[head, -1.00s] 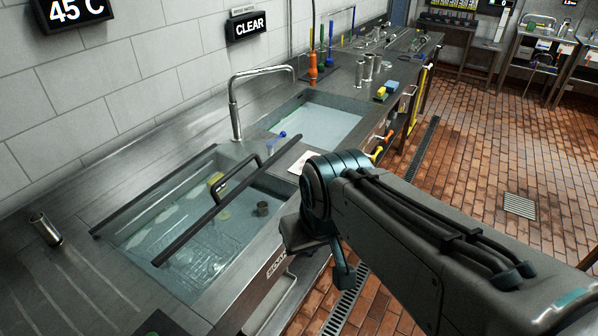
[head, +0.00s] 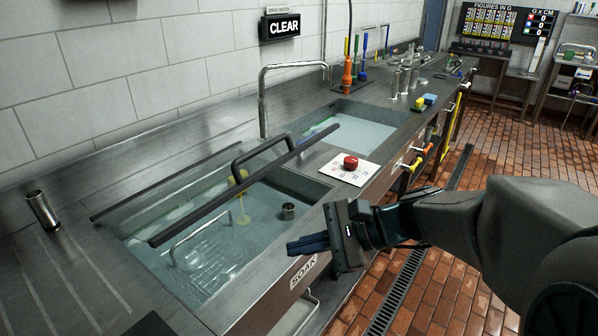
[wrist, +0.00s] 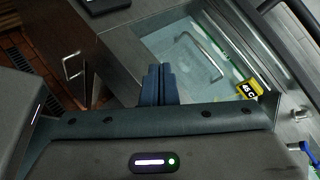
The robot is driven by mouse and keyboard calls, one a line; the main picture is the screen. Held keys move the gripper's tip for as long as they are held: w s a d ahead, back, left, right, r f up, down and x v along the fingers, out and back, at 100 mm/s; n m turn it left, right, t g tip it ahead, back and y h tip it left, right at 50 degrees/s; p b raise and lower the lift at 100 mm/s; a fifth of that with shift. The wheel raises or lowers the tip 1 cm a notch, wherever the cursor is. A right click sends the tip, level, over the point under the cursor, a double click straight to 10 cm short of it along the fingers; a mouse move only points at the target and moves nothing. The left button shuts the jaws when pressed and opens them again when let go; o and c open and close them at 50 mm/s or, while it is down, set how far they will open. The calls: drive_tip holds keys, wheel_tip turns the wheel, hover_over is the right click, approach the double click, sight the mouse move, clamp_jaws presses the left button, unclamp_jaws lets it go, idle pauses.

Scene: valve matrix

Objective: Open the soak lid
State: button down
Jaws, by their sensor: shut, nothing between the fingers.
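The soak lid (head: 215,187) is a clear pane with dark edge bars over the water-filled soak basin (head: 312,193), whose front carries a SOAK label. Its front bar (head: 190,220), with a dark loop handle (head: 240,163), stands above the basin, so the lid looks tilted up from the wall side. How far is hard to tell. My gripper (head: 290,246) is shut and empty, fingers pointing left over the basin's front rim, apart from the lid bar. In the wrist view its shut fingers (wrist: 158,84) point toward the basin.
In the basin are a metal loop handle (head: 196,232), a yellow item (head: 242,197) and a small cup (head: 288,211). A red knob (head: 350,162) on a white plate sits right of it. A faucet (head: 263,100) and second basin (head: 365,130) stand behind. A metal cup (head: 42,210) is left.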

drive_tip(key=w+d+f+m+t+y+b, duration=0.2)
drive_tip(key=w+d+m+t+b, duration=0.3)
drive_tip(key=w, duration=0.3)
drive_tip(key=w+d+f+m+t+y+b, duration=0.2)
drive_tip(key=w+d+m+t+y+b, duration=0.15)
drive_tip(key=w+m+t+b, duration=0.35)
drive_tip(key=d+r+p+x, duration=0.1)
drive_tip(key=r+x, duration=0.1)
drive_tip(key=x, duration=1)
drive_tip(key=shift+a+r+m+h+p, duration=0.15)
drive_tip(key=shift+a+m+h+p, duration=0.1)
drive_tip(key=shift+m+h+p, duration=0.1)
drive_tip(key=shift+r, duration=0.1)
